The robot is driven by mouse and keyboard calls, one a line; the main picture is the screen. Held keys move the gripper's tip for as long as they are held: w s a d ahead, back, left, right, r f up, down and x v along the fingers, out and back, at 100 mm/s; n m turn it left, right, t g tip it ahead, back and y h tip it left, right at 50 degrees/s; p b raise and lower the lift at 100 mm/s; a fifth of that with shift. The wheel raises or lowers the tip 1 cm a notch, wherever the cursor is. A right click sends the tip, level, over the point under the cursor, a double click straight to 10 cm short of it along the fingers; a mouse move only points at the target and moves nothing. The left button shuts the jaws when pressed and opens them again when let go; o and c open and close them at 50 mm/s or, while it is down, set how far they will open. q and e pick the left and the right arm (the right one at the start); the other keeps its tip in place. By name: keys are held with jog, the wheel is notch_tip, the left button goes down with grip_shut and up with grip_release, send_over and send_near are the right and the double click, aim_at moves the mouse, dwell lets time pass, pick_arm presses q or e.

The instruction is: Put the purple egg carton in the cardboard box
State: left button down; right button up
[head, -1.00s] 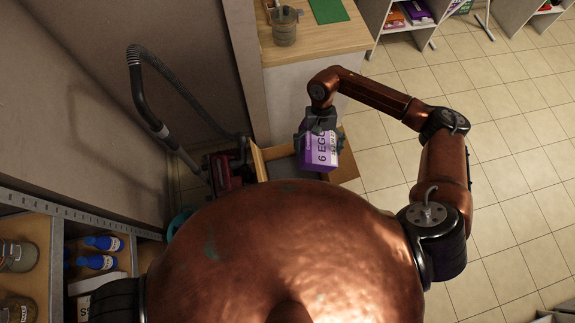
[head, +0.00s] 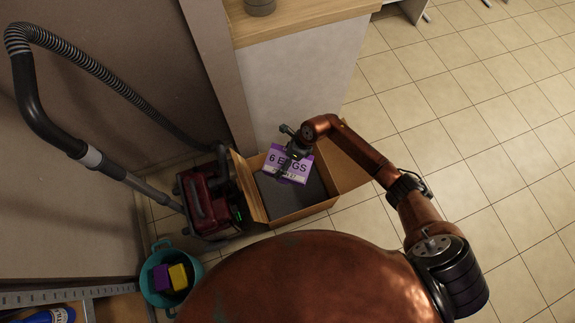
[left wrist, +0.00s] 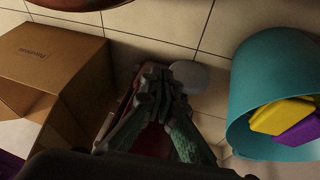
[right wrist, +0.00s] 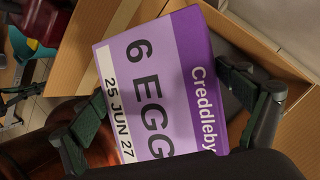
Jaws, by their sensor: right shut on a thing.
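The purple egg carton (head: 298,170), labelled "6 EGGS", is held in my right gripper (head: 290,150) over the back part of the open cardboard box (head: 300,214). I cannot tell how far, if at all, it is below the rim. In the right wrist view the carton (right wrist: 160,85) sits between the widely spaced fingers, with the box's brown walls (right wrist: 262,50) behind it. The box's flaps are open and its inside looks dark grey. My left gripper (left wrist: 160,80) looks shut and empty in the left wrist view, beside the closed outer side of the box (left wrist: 60,60).
A dark red vacuum cleaner (head: 205,200) with a long hose stands just left of the box. A teal bucket (head: 150,290) with purple and yellow blocks is at front left. A wood-topped counter (head: 290,18) stands behind. Tiled floor is clear on the right.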

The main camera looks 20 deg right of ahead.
pick_arm(q)
jog(key=w+d+b, duration=0.2)
jog(key=w+b, duration=0.2)
jog(key=b, duration=0.6)
pick_arm(e)
jog(key=d+f+m+t+b, duration=0.1)
jog(key=f+m, duration=0.2)
jog(key=f, duration=0.6)
jog(key=d+f+m+t+h+b, duration=0.1)
jog(key=d+f+m, duration=0.1)
jog(key=f, duration=0.7)
jog(key=w+d+f+m+t+b, duration=0.1)
jog(key=d+f+m, duration=0.1)
jog(key=f+m, duration=0.3)
notch_tip(320, 180, down, 5)
jog(key=shift+r+t, duration=0.1)
jog(key=shift+t, duration=0.3)
jog(key=shift+f+b, duration=0.35)
jog(key=shift+b, duration=0.15)
notch_tip(320, 180, down, 3)
jog(key=shift+b, duration=1.05)
jog(key=shift+f+b, duration=0.3)
jog(key=shift+f, duration=0.1)
pick_arm(q)
notch_tip(320, 180, down, 7)
jog(key=s+a+t+h, duration=0.1)
jog(key=t, duration=0.3)
jog(key=shift+a+m+t, duration=0.15)
jog(key=shift+m+t, duration=0.15)
jog(key=shift+t, duration=0.1)
